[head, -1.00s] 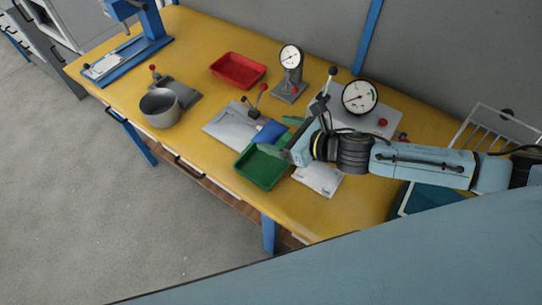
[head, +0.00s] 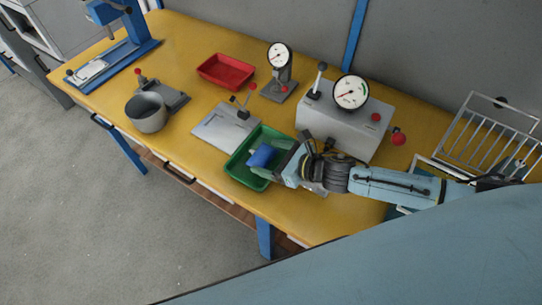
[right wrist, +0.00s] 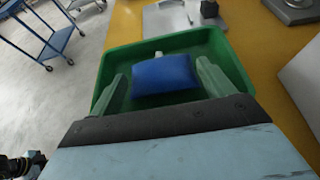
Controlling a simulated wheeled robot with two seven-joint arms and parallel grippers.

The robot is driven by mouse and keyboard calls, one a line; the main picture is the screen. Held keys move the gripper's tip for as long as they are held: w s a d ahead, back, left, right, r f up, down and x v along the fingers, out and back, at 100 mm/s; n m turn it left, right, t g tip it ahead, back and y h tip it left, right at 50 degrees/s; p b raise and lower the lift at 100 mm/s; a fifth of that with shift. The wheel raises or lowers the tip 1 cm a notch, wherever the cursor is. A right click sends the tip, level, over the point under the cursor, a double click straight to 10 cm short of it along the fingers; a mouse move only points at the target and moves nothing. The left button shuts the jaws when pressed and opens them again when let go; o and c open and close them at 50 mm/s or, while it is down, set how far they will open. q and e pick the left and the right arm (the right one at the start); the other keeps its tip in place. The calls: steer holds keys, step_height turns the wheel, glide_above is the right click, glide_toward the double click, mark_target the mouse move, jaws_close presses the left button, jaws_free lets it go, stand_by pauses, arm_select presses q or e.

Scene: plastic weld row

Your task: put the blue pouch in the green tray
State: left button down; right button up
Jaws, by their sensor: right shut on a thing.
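The blue pouch (head: 262,157) is between the fingers of my right gripper (head: 277,159), which is shut on it. The pouch is within the outline of the green tray (head: 239,173); I cannot tell whether it touches the tray floor. In the right wrist view the blue pouch (right wrist: 163,76) lies across the gap between the two pale green fingers, with the green tray (right wrist: 118,57) around and below it. My right arm hides the tray's right end in the head view. My left gripper is not in view.
A grey flat fixture with a lever (head: 222,128) stands just behind the tray. A grey box with a dial (head: 335,122) is to its right. A red tray (head: 226,71), a dial stand (head: 279,72) and a grey pot (head: 147,113) stand farther off. Yellow tabletop (head: 190,142) left of the tray is clear.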

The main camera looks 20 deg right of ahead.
steer(key=shift+f, duration=0.15)
steer(key=o, duration=0.9)
steer(key=shift+r, duration=0.2)
steer(key=v, duration=1.1)
steer(key=shift+f, duration=0.15)
steer(key=shift+s+d+r, duration=0.25)
steer(key=shift+s+d, duration=0.05)
steer(key=shift+s, duration=0.05)
